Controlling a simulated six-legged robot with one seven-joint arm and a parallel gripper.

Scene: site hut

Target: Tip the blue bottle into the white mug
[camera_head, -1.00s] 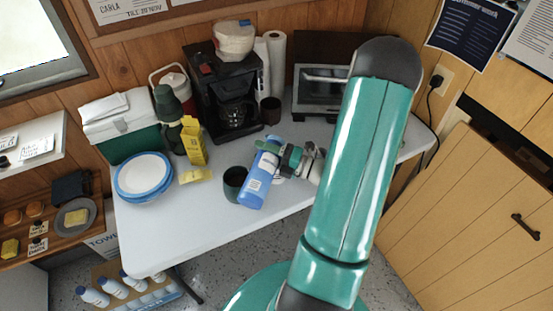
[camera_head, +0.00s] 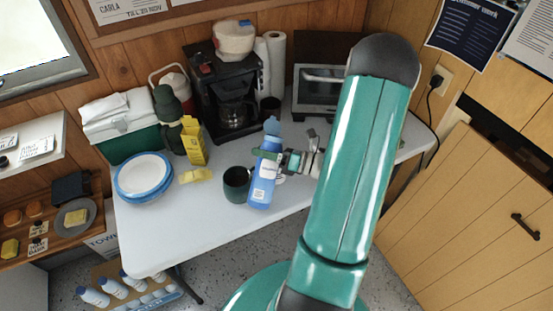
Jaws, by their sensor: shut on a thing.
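The blue bottle (camera_head: 262,185) has a blue cap and a pale label and stands nearly upright over the table, leaning slightly right at the top. My gripper (camera_head: 272,156) comes from the right and is shut on the bottle's upper part. I cannot tell whether the bottle's base touches the table. A small white thing (camera_head: 280,179) shows just right of the bottle, mostly hidden behind it; it may be the white mug, but I cannot tell for sure. A dark green mug (camera_head: 236,185) stands just left of the bottle.
A yellow carton (camera_head: 194,145), a dark green flask (camera_head: 168,118) and stacked blue-rimmed plates (camera_head: 143,176) stand to the left. The coffee maker (camera_head: 222,92) and toaster oven (camera_head: 318,90) stand behind. The white table (camera_head: 175,235) is clear at its front left.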

